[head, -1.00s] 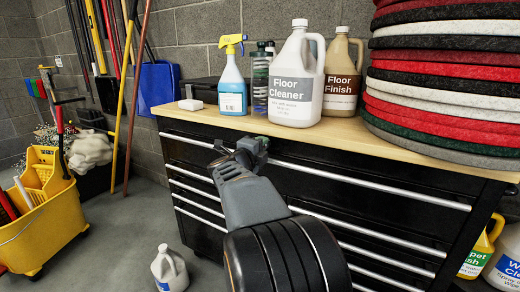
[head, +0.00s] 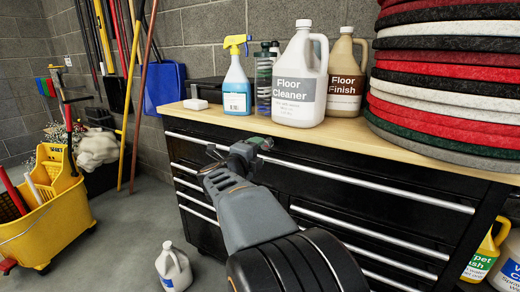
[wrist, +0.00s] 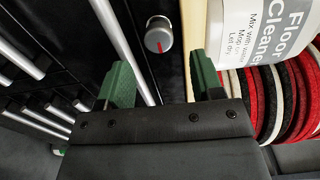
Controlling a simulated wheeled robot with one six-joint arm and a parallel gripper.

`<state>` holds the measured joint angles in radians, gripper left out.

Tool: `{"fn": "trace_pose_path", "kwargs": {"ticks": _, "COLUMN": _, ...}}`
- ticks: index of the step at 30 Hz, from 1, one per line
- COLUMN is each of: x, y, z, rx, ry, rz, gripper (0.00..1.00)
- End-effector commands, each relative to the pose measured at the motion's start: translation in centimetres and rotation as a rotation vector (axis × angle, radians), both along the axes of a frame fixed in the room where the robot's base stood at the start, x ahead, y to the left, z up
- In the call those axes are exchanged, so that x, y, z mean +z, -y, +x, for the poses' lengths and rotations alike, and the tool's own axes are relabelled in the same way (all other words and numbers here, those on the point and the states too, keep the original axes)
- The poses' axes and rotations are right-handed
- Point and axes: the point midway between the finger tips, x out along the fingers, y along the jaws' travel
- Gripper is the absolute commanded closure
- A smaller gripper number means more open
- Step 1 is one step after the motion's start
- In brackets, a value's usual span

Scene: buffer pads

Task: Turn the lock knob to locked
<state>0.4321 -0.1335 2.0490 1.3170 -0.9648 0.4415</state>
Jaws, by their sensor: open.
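The lock knob (wrist: 159,38) is a round silver-grey knob with a red mark, on the black front of the cabinet (wrist: 85,22), between a silver drawer handle and the wooden top's edge. In the wrist view it lies ahead of my gripper (wrist: 162,78), roughly centred between the two green fingertips. The fingers are spread and empty; they appear apart from the knob. In the head view my gripper (head: 255,146) is at the cabinet's upper front edge, and I cannot make out the knob there.
A spray bottle (head: 236,84), Floor Cleaner jug (head: 300,85), Floor Finish jug (head: 346,80) and stacked pads (head: 450,75) stand on the wooden top (head: 420,150). A yellow mop bucket (head: 50,225) and a small jug (head: 173,268) are on the floor at left.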

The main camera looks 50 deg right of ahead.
Motion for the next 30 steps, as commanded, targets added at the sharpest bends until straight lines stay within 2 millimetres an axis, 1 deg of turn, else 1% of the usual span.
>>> {"fn": "trace_pose_path", "kwargs": {"ticks": 1, "x": 0.1, "y": -0.6, "z": -0.2, "rx": -0.002, "ry": 0.0, "rz": -0.001, "gripper": 0.4}}
{"fn": "trace_pose_path", "kwargs": {"ticks": 4, "x": 0.1, "y": -1.4, "z": -0.5, "rx": -0.01, "ry": 0.0, "rz": -0.001, "gripper": 0.4}}
{"fn": "trace_pose_path", "kwargs": {"ticks": 10, "x": 0.1, "y": -2.4, "z": -0.8, "rx": -0.018, "ry": 0.0, "rz": -0.002, "gripper": 0.4}}
{"fn": "trace_pose_path", "kwargs": {"ticks": 30, "x": 0.2, "y": -2.6, "z": -0.9, "rx": -0.019, "ry": 0.0, "rz": -0.003, "gripper": 0.4}}
